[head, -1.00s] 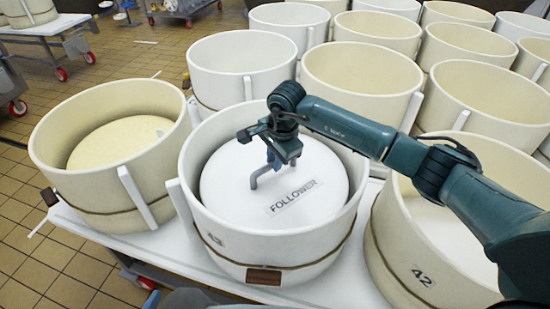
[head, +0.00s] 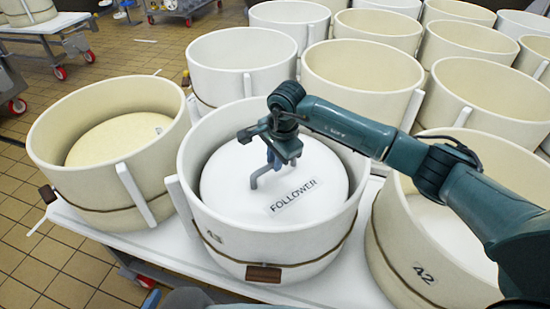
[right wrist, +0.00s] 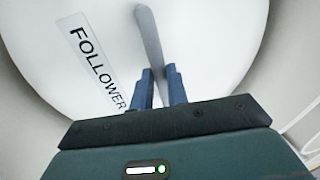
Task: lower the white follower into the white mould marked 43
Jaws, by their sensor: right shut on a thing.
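The white follower (head: 315,175), a round disc labelled FOLLOWER, is inside the white mould marked 43 (head: 285,246), with its top below the rim. A gap shows between disc and wall; I cannot tell whether it rests on anything below. My right gripper (head: 272,163) is shut on the follower's grey handle, above the disc. In the right wrist view, the blue fingers (right wrist: 163,88) pinch the handle bar (right wrist: 148,35) beside the follower's label (right wrist: 92,62). Part of what looks like my left gripper (head: 150,301) shows at the bottom edge; its jaws are cut off.
A cream mould (head: 110,190) with a disc inside stands to the left. The mould marked 42 (head: 400,262) stands close on the right, under my right arm. Several open moulds crowd behind. A narrow strip of white table (head: 235,287) shows in front.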

